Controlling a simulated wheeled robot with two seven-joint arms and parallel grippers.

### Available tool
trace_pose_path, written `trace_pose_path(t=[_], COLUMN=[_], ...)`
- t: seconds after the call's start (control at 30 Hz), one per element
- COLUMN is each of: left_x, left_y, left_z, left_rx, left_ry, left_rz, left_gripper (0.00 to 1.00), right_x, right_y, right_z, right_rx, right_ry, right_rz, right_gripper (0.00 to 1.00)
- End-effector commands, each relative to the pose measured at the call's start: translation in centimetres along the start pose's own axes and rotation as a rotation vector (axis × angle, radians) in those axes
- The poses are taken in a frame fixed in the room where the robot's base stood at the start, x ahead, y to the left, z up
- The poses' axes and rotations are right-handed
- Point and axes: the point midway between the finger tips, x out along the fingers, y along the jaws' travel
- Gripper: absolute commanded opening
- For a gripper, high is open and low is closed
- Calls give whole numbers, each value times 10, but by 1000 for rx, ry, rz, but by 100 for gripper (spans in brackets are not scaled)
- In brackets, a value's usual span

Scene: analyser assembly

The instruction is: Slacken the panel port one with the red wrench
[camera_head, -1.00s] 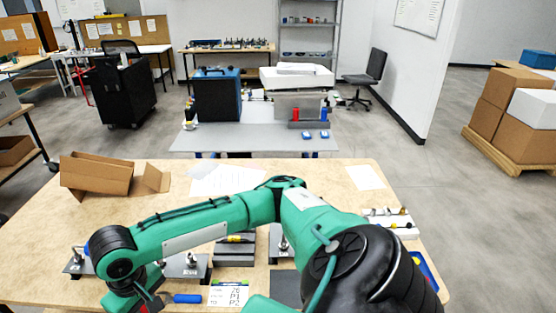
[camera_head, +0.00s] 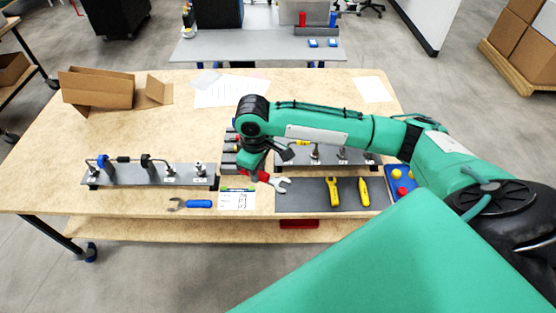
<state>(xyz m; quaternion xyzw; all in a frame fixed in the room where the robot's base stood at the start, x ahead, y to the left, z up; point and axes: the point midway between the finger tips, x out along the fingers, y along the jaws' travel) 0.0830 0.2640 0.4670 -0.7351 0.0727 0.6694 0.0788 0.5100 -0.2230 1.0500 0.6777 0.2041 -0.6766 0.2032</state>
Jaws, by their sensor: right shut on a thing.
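My right gripper (camera_head: 260,175) is shut on the red wrench (camera_head: 268,179), near the table's front middle. The wrench's silver open jaw points right, over the left edge of the dark mat. One dark panel (camera_head: 205,181) with several metal fittings stands to the left of the gripper. Another panel (camera_head: 345,161) with fittings stands behind the mat, partly hidden by my right arm. The labels are too small to read, so I cannot tell which fitting is port one. The wrench jaw is apart from the visible fittings. My left gripper is not in view.
A blue-handled wrench (camera_head: 198,204) and a printed card (camera_head: 237,199) lie in front. A dark mat (camera_head: 306,195) holds yellow tools (camera_head: 334,192). A blue tray (camera_head: 394,183) is at the right. An open cardboard box (camera_head: 98,90) stands back left. The table's middle left is clear.

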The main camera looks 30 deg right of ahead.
Motion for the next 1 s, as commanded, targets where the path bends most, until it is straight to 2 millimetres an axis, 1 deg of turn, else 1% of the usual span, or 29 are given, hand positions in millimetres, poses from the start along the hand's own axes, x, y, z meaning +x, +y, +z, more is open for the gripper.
trace_pose_path(t=[0.03, 0.2, 0.43, 0.63, 0.8, 1.0], left_x=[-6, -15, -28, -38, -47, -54], left_y=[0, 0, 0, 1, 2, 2], left_z=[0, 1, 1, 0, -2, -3], left_rx=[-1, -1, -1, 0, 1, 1], left_ry=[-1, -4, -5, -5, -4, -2], left_rz=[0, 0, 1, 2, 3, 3], left_gripper=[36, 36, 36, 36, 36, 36], right_x=[3, 19, 45, 70, 92, 113], right_y=[5, 23, 47, 68, 84, 98], right_z=[-4, -14, -21, -20, -16, -8], right_rx=[-68, -327, -678, -986, -1245, -1482], right_ry=[-2, -3, -3, -4, -4, -4], right_rz=[-2, -3, -3, -3, -4, -2], right_gripper=[0, 0, 0, 0, 0, 0])
